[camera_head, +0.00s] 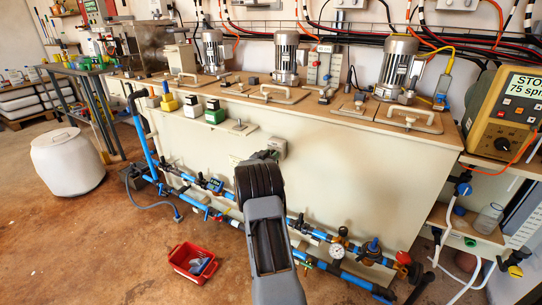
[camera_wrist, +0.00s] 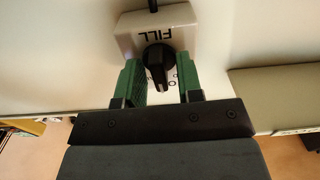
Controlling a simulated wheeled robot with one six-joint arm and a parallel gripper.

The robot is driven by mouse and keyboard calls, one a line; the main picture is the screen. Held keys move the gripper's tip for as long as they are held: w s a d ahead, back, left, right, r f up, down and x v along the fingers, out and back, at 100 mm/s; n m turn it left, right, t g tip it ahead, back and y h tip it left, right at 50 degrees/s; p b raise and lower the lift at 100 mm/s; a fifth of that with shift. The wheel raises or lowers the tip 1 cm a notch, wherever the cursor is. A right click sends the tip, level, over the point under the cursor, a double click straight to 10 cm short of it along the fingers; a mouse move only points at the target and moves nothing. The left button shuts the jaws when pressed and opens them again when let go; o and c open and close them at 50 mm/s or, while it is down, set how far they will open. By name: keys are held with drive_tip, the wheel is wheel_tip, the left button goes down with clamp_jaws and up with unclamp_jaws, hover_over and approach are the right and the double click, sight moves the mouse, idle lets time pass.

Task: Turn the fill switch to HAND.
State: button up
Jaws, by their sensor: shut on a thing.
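The fill switch is a light grey box (camera_wrist: 126,44) on the pale tank wall, with FILL printed upside down in the wrist view. Its black knob (camera_wrist: 157,58) sits between the green fingers of my gripper (camera_wrist: 160,84), which is shut on it. The knob's narrow end points down in that view. Part of the white dial markings shows beside the knob, but the HAND position cannot be read. In the head view the grey switch box (camera_head: 280,146) shows just beyond my wrist. My arm hides the fingertips and knob there.
A long pale tank (camera_head: 340,165) with motors and lids on top stands ahead. Blue pipes and valves (camera_head: 330,245) run along its foot. A red bin (camera_head: 180,265) and white drum (camera_head: 68,165) stand on the floor. A yellow control box (camera_head: 505,110) is at right.

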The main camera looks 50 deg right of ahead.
drive_tip(key=n+p, duration=0.1)
drive_tip(key=p, duration=0.1)
drive_tip(key=n+p, duration=0.2)
drive_tip(key=p, duration=0.1)
drive_tip(key=shift+r, duration=0.25)
drive_tip(key=n+p, duration=0.3)
drive_tip(key=n, duration=0.1)
drive_tip(key=shift+w+f+p, duration=0.1)
drive_tip(key=shift+f+p, duration=0.05)
drive_tip(key=shift+p, duration=0.15)
drive_tip(key=shift+f+n+p, duration=0.15)
drive_tip(key=shift+n+p, duration=0.4)
drive_tip(key=shift+n, duration=0.85)
drive_tip(key=o, duration=0.5)
drive_tip(key=shift+o, duration=0.2)
drive_tip(key=p+v, duration=0.2)
drive_tip(key=v, duration=1.1)
drive_tip(key=shift+a, duration=0.4)
drive_tip(key=shift+f, duration=0.15)
